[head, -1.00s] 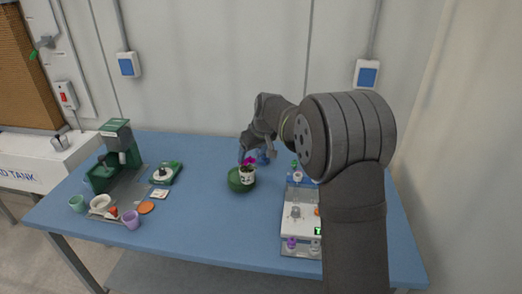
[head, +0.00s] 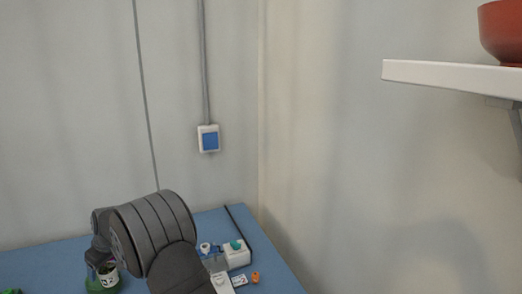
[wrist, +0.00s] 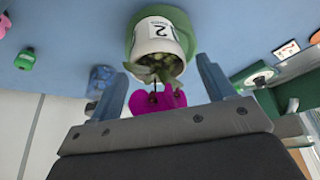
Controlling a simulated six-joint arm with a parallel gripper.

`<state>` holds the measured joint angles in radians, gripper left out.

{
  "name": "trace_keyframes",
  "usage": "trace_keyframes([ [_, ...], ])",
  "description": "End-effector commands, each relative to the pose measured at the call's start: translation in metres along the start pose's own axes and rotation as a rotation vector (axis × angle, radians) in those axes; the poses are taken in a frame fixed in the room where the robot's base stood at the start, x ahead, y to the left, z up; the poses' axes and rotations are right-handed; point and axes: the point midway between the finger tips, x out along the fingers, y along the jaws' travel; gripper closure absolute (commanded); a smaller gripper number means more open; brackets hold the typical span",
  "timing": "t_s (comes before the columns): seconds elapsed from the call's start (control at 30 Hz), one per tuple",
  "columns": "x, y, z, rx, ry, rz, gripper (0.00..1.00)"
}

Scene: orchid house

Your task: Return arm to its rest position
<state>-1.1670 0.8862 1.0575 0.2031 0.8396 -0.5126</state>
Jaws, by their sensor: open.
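My gripper (wrist: 160,72) is open in the wrist view, with its two grey-blue fingers apart and nothing held between them. A white pot (wrist: 153,36) marked 2 stands just beyond the fingertips, with green leaves and a magenta flower (wrist: 150,103) showing between the fingers. The pot rests on a round green saucer (wrist: 186,24). In the head view the pot (head: 108,276) is at the lower left, beside my dark arm, which hides part of the table. The fingertips are hard to make out there.
The blue table (head: 215,224) carries a white box with a teal top (head: 236,252) and a small orange item (head: 255,277) right of my arm. A white shelf (head: 450,78) with a red-brown pot (head: 503,32) juts out at upper right. A blue object (wrist: 101,79) is near the left finger.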

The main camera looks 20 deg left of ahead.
Motion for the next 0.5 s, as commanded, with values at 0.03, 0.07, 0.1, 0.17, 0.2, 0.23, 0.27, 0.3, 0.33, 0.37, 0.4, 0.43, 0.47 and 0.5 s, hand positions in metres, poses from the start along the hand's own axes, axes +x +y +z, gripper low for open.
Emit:
trace_keyframes([
  [0.03,-0.0033,0.0001,-0.0014,0.0,-0.001,0.0,0.25],
  [0.07,-0.005,0.0001,-0.002,0.0,-0.001,0.0,0.25],
  [0.1,-0.007,0.0,-0.0027,0.0,-0.002,-0.001,0.25],
  [0.17,-0.0089,0.0001,-0.0034,0.001,-0.002,-0.001,0.25],
  [0.2,-0.0096,0.0001,-0.0037,0.001,-0.002,-0.001,0.25],
  [0.23,-0.0099,0.0001,-0.0038,0.001,-0.002,-0.001,0.25],
  [0.27,-0.01,0.0001,-0.0039,0.001,-0.002,-0.001,0.25],
  [0.3,-0.0101,0.0001,-0.0039,0.001,-0.002,-0.001,0.25],
  [0.33,-0.0101,0.0001,-0.0039,0.001,-0.002,-0.001,0.25],
  [0.37,-0.0101,0.0001,-0.0039,0.001,-0.002,-0.001,0.25],
  [0.4,-0.0101,0.0001,-0.0039,0.001,-0.002,-0.001,0.25],
  [0.43,-0.0101,0.0001,-0.0038,0.001,-0.002,-0.001,0.25],
  [0.47,-0.01,0.0001,-0.0038,0.001,-0.002,-0.001,0.25],
  [0.5,-0.0097,0.0001,-0.0036,0.001,-0.002,-0.001,0.25],
])
